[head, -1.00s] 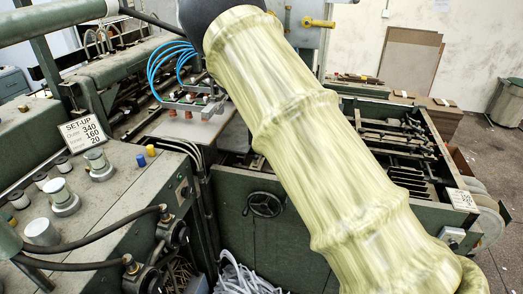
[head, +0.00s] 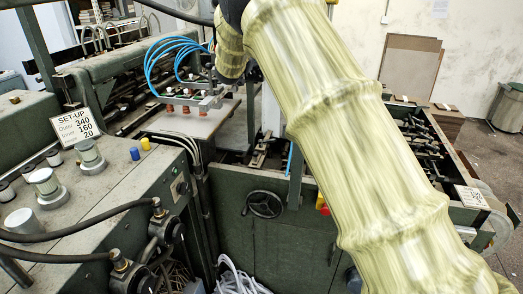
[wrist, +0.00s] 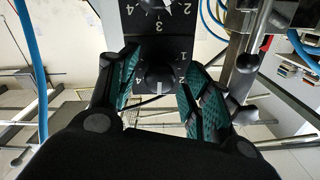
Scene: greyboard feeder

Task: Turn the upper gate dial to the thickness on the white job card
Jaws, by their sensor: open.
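In the wrist view my gripper (wrist: 159,66) is open, with its teal-padded fingers on either side of a black dial knob (wrist: 158,77) on a dark plate. The knob's white mark points down in the picture. I cannot tell whether the pads touch it. A second dial (wrist: 172,4) is cut off at the top edge; numerals around both look inverted. A small white card (head: 472,197) lies on the machine's right end, its print too small to read. A white set-up card (head: 76,126) at left reads 340, 160, 20. In the head view my arm hides the dials.
Blue hoses (head: 178,52) hang above the suction cups at centre left. A handwheel (head: 265,204) is on the green front panel. The left console (head: 120,195) carries knobs and buttons. In the wrist view, metal rods (wrist: 252,45) stand close right of the fingers and a blue hose (wrist: 37,75) is at left.

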